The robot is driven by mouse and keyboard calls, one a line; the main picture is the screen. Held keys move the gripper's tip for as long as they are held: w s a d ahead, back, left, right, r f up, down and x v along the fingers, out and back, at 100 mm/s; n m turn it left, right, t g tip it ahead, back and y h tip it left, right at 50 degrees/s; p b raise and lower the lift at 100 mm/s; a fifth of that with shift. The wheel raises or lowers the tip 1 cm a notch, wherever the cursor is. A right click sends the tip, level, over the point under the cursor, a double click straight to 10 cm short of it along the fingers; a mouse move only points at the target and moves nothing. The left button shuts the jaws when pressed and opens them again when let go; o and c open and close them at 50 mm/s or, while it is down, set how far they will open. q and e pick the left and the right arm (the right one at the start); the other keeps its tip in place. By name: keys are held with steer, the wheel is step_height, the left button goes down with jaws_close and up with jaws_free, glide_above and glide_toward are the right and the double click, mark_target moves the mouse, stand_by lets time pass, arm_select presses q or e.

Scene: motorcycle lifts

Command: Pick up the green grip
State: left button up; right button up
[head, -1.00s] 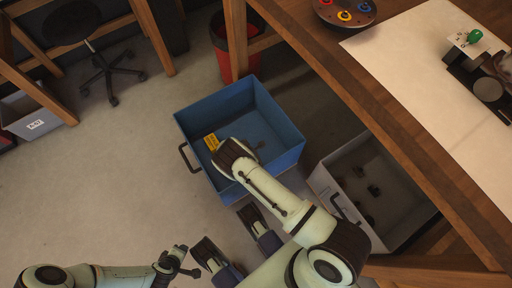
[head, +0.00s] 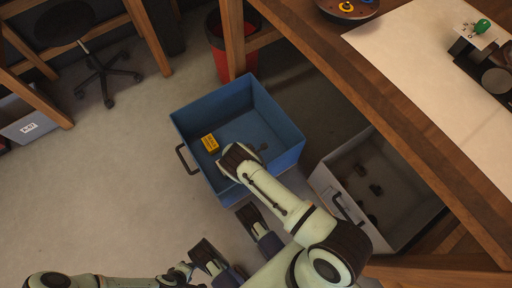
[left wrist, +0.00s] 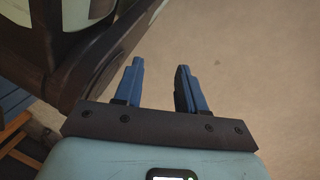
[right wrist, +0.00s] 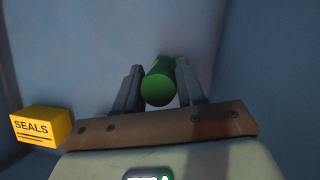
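The green grip (right wrist: 158,84), a green cylinder seen end-on in the right wrist view, lies between the two fingers of my right gripper (right wrist: 160,88). The fingers are spread about as wide as those of my empty left gripper, with little gap beside the grip; firm contact cannot be seen. In the head view my right wrist reaches down into the blue bin (head: 283,160) and hides the grip. My left gripper (left wrist: 160,88) is open and empty above bare floor; it also shows in the head view near the bottom edge (head: 182,271).
A yellow SEALS box (right wrist: 42,126) lies in the blue bin, left of my right gripper. A grey bin (head: 334,182) with dark parts stands to its right, by the wooden bench (head: 400,110). A green knob-like piece (head: 482,25) is on the bench.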

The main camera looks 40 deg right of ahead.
steer(key=shift+c, duration=0.5)
steer(key=shift+r, duration=0.1)
